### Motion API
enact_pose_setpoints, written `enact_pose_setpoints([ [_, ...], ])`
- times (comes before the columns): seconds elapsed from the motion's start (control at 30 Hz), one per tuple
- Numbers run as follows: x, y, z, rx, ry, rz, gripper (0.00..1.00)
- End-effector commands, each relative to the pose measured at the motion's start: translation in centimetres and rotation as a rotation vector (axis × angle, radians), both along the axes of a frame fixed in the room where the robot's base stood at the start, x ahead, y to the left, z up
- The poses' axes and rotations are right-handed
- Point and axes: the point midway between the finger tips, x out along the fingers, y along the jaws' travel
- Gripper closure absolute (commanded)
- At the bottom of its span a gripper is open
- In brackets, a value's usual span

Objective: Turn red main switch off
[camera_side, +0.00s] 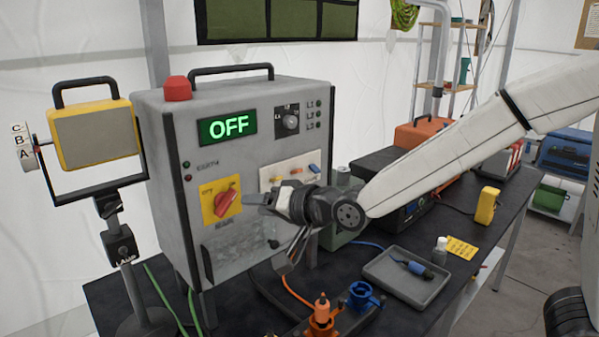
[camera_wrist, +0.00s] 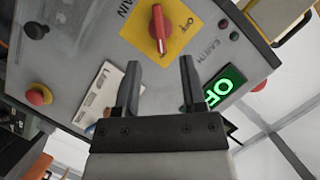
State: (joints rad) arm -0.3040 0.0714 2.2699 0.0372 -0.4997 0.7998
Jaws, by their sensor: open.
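The red main switch (camera_side: 226,199) is a rotary knob on a yellow plate (camera_side: 208,210) on the front of the grey control box (camera_side: 285,130). In the wrist view the red main switch (camera_wrist: 158,30) sits just beyond the fingertips on its yellow plate (camera_wrist: 180,44), marked OFF at one corner. The green display (camera_side: 228,126) above it reads OFF. My gripper (camera_side: 262,202) is right of the switch, close to the panel. In the wrist view my gripper (camera_wrist: 160,66) is open, with nothing between its fingers. The knob appears apart from the fingers.
A red beacon (camera_side: 177,88) tops the box, and a yellow lamp (camera_side: 93,134) stands at its left. In the wrist view a red button (camera_wrist: 39,94) and a black knob (camera_wrist: 37,26) stick out from the panel. A grey tray (camera_side: 406,277) lies on the table.

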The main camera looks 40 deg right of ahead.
Motion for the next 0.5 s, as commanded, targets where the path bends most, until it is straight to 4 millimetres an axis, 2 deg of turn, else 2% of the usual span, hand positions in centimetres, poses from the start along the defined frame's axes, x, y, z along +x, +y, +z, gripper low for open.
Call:
enact_pose_setpoints([
  [0.27, 1.0, 0.3, -0.4, -0.003, 0.003, 0.000, 0.47],
  [0.5, 2.9, 0.8, -1.0, -0.003, 0.003, 0.000, 0.47],
])
